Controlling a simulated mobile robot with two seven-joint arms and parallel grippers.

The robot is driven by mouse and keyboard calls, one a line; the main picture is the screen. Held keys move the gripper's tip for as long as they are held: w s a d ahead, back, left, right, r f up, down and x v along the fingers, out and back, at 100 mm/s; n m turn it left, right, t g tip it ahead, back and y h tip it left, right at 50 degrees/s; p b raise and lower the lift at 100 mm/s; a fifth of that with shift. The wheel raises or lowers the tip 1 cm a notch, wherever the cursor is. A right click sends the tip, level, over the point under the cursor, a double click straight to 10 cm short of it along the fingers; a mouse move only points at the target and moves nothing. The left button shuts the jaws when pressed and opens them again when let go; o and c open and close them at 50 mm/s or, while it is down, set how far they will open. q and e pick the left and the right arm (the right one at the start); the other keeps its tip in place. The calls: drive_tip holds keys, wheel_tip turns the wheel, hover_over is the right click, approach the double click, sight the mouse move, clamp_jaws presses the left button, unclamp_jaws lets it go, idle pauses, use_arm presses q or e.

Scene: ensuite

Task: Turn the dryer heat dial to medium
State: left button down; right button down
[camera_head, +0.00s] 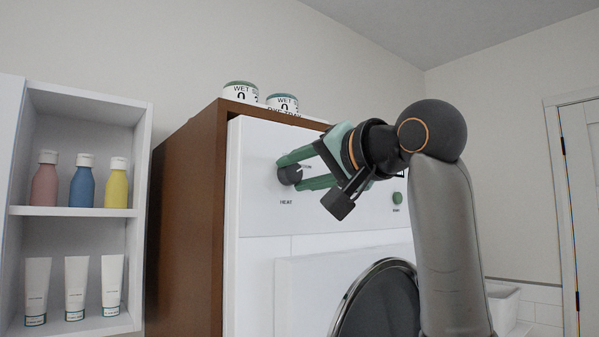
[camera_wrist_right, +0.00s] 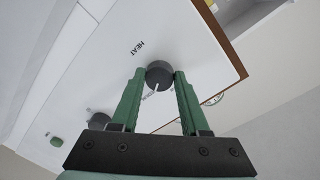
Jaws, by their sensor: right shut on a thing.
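The dark round heat dial (camera_head: 289,175) sits on the white front panel of the dryer (camera_head: 262,215), above the printed word HEAT. My right gripper (camera_head: 291,171) reaches it from the right, with its green fingers on either side of the dial. In the right wrist view the dial (camera_wrist_right: 159,75) lies between the two fingertips of the gripper (camera_wrist_right: 158,78), which is shut on it. A thin pale pointer shows on the dial. My left gripper is in neither view.
A green button (camera_head: 397,198) and a second dark knob (camera_wrist_right: 99,120) are on the same panel. Two labelled jars (camera_head: 240,92) stand on top of the brown cabinet (camera_head: 190,200). A white shelf (camera_head: 75,212) with bottles and tubes is at the left.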

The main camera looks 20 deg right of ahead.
drive_tip(key=shift+c, duration=2)
unclamp_jaws()
drive_tip(key=b+v, duration=0.3)
drive_tip(key=v, duration=0.9)
drive_tip(key=shift+s, duration=0.25)
drive_tip(key=shift+d+r, duration=0.1)
drive_tip(key=shift+d, duration=0.05)
